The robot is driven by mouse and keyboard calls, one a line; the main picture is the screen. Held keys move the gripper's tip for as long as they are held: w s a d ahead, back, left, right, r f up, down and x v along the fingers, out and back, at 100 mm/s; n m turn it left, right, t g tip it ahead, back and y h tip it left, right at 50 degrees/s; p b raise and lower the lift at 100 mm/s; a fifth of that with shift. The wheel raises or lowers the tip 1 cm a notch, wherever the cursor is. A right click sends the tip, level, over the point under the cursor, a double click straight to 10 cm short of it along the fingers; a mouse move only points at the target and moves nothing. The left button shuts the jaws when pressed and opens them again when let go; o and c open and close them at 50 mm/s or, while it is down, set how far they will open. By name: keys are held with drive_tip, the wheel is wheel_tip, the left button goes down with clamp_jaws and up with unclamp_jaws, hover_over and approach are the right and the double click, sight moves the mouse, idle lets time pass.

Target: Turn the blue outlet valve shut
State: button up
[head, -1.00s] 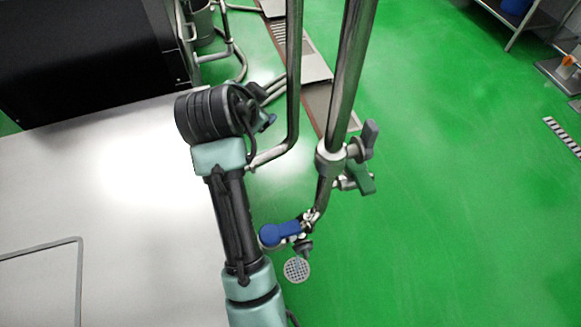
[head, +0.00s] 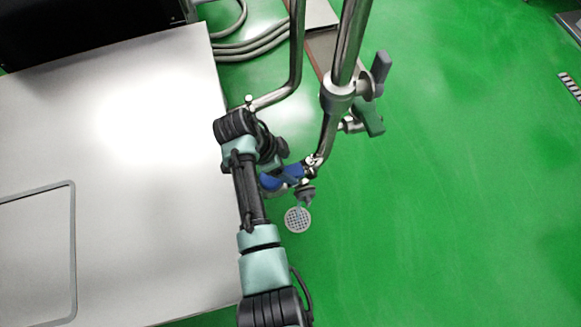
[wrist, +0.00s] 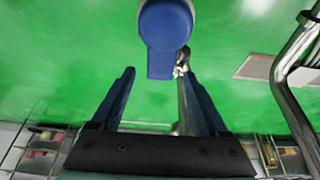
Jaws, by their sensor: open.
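The blue outlet valve handle (head: 282,178) sits at the low end of the steel pipe in the head view, partly covered by my arm's end. In the wrist view the blue handle (wrist: 166,25) is large, with a round knob and a flat lower part. My gripper (wrist: 158,74) is open, with one dark blue finger on each side. The handle shows ahead of the fingertips, its flat end near the gap between them. I see no finger touching it. In the head view the fingers cannot be made out clearly.
The steel pipe (head: 328,130) rises beside the handle and carries a grey-green lever valve (head: 370,118). A thinner bent pipe (head: 296,60) stands left of it. A pale metal surface (head: 110,150) fills the left. A floor drain (head: 298,220) lies below; green floor (head: 460,220) is open at right.

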drive_tip(key=shift+x, duration=1.4)
clamp_jaws()
idle(0.4)
